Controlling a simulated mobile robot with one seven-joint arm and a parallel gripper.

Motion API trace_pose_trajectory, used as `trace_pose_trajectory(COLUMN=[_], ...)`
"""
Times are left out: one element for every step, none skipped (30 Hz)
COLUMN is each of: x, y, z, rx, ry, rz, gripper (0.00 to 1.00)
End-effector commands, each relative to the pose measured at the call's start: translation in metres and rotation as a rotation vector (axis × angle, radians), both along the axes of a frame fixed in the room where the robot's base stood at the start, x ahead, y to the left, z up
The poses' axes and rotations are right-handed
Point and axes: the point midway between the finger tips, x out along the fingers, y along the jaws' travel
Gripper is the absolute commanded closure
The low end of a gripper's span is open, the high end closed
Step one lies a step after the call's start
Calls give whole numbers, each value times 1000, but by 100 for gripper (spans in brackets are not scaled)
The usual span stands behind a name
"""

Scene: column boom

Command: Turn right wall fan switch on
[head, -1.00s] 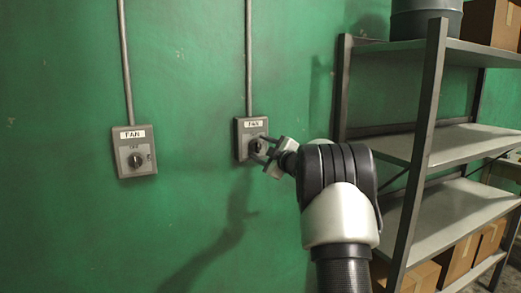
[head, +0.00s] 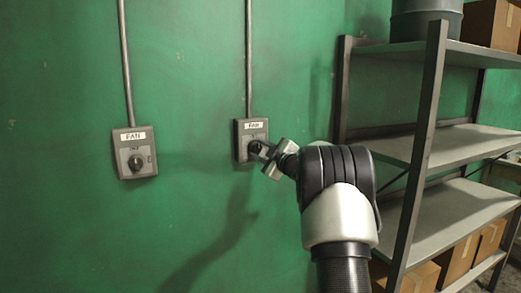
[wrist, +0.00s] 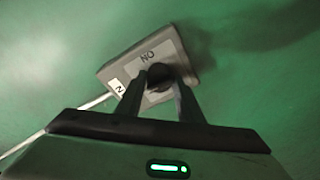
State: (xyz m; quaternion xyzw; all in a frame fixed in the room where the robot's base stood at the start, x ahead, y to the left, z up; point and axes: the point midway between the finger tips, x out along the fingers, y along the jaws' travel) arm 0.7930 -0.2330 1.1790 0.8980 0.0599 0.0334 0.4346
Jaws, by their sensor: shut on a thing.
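The right fan switch (head: 242,131) is a grey box with a white FAN label on the green wall, below a conduit. It also shows in the wrist view (wrist: 118,72), turned at a slant, with "ON" lettering on its plate. My gripper (head: 257,150) is at the right switch, with its fingers on either side of the dark round knob (wrist: 160,75). It is shut on this knob. The knob's pointer direction is hidden by the fingers. The left fan switch (head: 135,152) is a similar grey box with a dark knob, apart from my gripper.
A metal shelf unit (head: 428,100) stands at the right, close to my arm. It holds a grey bucket (head: 425,25) and cardboard boxes (head: 492,24) on top, and more boxes low down. The wall around the left switch is clear.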

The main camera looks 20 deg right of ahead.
Motion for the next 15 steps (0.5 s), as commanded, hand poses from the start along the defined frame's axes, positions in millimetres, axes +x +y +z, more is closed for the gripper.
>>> trace_pose_trajectory(x=[0, 0, 0, 0, 0, 0, 0, 0, 0, 0, -1, -1, -1, 0, 0], y=[-1, -1, -1, -1, -1, -1, -1, -1, -1, -1, -1, -1, -1, -1, 0], z=[3, 3, 3, 4, 4, 4, 4, 3, 3, 3, 3, 2, 2, 2, 2], rx=[29, 48, 76, 99, 124, 158, 185, 212, 251, 278, 307, 346, 374, 403, 440], ry=[2, 2, 4, 4, 5, 6, 7, 7, 9, 11, 12, 12, 14, 15, 15], rz=[-2, -2, -2, -2, -2, -2, -1, -1, -1, -2, -3, -3, -3, -2, -2], gripper=[89, 89, 89, 89, 89, 89, 89, 89, 89, 89, 89, 89, 89, 89, 89])
